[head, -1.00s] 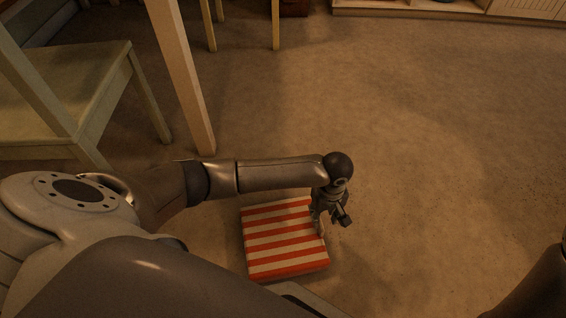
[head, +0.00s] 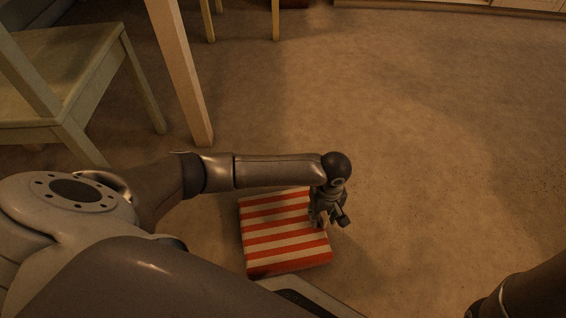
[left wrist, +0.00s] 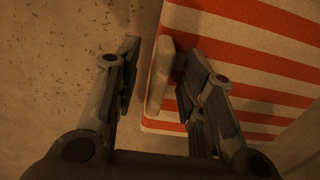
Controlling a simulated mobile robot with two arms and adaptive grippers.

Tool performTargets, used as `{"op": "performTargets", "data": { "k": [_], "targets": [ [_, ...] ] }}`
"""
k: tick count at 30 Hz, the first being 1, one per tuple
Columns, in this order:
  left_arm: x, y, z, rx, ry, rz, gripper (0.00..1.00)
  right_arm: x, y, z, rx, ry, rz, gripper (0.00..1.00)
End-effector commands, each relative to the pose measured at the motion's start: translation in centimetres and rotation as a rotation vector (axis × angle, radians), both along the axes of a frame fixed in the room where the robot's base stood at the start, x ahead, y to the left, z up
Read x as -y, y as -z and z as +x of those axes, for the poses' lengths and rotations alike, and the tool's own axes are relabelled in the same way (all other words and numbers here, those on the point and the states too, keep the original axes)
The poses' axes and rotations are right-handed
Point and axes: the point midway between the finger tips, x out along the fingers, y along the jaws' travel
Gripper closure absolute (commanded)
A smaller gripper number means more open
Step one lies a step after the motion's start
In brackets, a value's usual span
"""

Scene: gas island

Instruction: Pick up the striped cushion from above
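The red-and-white striped cushion (head: 280,240) lies flat on the floor in the head view. It fills the upper right of the left wrist view (left wrist: 250,60). A small pale tab (left wrist: 160,76) sticks out at its edge. My left gripper (head: 328,217) is over the cushion's right edge, pointing down. In the left wrist view its fingers (left wrist: 162,62) are open, one on each side of the tab, with a gap on the left. I cannot tell whether the right finger touches the tab or cushion. My right gripper is out of view.
A pale wooden chair (head: 75,85) stands at the left, beside a table leg (head: 182,75). A low cabinet edge (head: 450,6) runs along the top right. The carpet (head: 440,130) right of the cushion is clear. Part of my right arm shows at the lower right.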

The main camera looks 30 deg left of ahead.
Motion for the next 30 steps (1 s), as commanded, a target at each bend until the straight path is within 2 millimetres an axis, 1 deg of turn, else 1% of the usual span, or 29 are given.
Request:
{"op": "performTargets", "data": {
  "k": [4,12,13,23,30],
  "targets": [
    [0.0,-0.1,0.0,0.0,0.0,0.0,0.64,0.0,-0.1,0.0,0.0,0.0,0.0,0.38],
    [0.0,0.0,0.0,0.0,0.0,0.0,0.98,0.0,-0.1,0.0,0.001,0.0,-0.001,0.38],
    [0.0,0.0,0.0,0.0,0.0,0.0,1.0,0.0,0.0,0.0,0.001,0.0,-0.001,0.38],
    [0.0,-0.1,0.0,-0.001,0.0,0.001,1.0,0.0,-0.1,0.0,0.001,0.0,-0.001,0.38],
    [-0.3,-1.0,0.1,-0.001,-0.001,0.001,1.0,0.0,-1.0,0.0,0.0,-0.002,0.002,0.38]
  ]
}}
